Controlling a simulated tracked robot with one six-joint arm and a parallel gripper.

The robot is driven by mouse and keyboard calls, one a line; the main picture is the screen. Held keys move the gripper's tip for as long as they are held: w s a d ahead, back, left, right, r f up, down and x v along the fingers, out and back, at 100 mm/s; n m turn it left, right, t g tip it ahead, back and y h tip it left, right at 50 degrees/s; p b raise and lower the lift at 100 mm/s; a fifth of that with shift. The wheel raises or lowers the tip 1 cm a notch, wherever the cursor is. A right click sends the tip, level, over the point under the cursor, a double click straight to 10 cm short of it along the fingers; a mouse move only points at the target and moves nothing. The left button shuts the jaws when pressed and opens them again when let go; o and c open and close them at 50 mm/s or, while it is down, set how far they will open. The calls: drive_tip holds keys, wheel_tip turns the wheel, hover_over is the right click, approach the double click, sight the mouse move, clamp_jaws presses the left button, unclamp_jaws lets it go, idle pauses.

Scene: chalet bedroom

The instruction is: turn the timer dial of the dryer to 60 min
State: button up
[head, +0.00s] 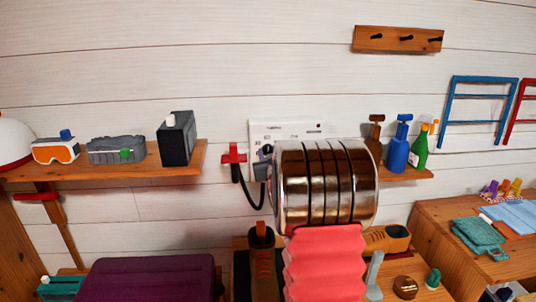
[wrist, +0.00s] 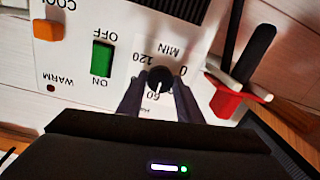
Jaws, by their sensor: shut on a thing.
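The dryer's white control panel (head: 262,130) is on the wall in the head view, largely hidden behind my arm. In the wrist view the panel (wrist: 125,65) appears upside down. Its dark round timer dial (wrist: 160,79) has the labels 120, 0, MIN and 60 around it. My gripper (wrist: 158,92) is shut on the dial, with one dark finger on each side. A pale mark on the dial lies on its lower side, close to the 60 label, but its exact alignment is hard to tell. The dial and fingertips are hidden in the head view.
An orange switch (wrist: 48,29) marked COOL and WARM and a green switch (wrist: 101,58) marked OFF and ON sit left of the dial. A red holder (wrist: 229,99) is close on the right. Shelves with bottles (head: 397,152) and boxes (head: 176,138) flank the panel.

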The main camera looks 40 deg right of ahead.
drive_tip(key=shift+w+a, duration=0.1)
drive_tip(key=shift+a, duration=0.1)
drive_tip(key=o, duration=1)
drive_tip(key=shift+d, duration=0.1)
drive_tip(key=shift+o, duration=0.2)
drive_tip(key=v, duration=1.4)
drive_tip(key=shift+w+f, duration=0.1)
